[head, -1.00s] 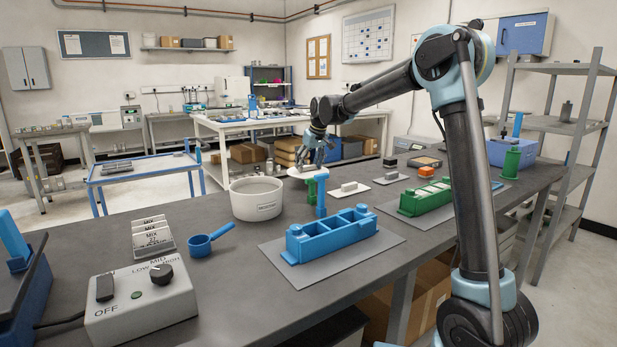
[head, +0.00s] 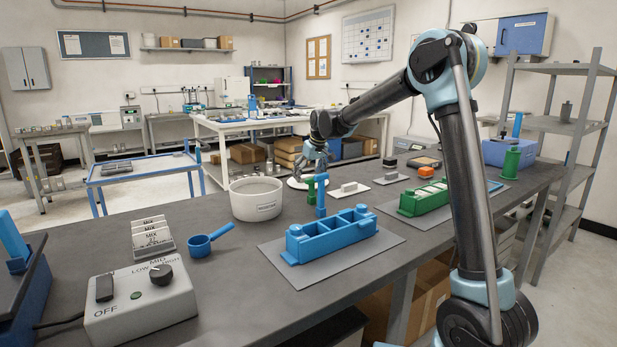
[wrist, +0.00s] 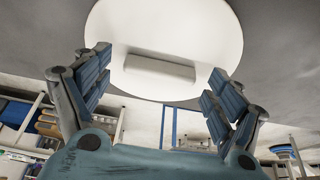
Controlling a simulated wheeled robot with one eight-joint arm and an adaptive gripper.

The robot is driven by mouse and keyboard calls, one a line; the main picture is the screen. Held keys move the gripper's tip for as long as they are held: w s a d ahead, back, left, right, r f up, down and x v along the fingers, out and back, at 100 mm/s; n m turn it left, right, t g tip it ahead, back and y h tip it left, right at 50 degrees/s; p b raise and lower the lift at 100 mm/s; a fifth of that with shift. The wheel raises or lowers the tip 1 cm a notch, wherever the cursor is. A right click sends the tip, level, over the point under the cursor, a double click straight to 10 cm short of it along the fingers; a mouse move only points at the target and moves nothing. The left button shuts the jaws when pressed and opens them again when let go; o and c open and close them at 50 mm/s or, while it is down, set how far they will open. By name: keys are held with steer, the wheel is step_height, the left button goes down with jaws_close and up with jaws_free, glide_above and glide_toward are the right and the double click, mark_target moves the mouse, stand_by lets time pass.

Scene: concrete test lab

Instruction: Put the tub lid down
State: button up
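The tub lid is a flat white disc (head: 294,184) with a raised bar handle (wrist: 158,71). In the head view it appears to lie on the dark worktop, right of the tub and partly hidden behind green and blue upright parts. My gripper (head: 311,172) is just above it. In the wrist view my gripper (wrist: 160,75) is open, its fingers either side of the handle with a gap at each end. The white tub (head: 257,203) stands to the left with its top uncovered.
A blue block holder (head: 330,235) on a grey mat stands in front of the lid. A blue scoop (head: 200,245) and a control box (head: 140,300) are nearer left.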

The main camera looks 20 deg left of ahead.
steer(key=shift+r, duration=0.15)
steer(key=v, duration=1.2)
steer(key=shift+d, duration=0.1)
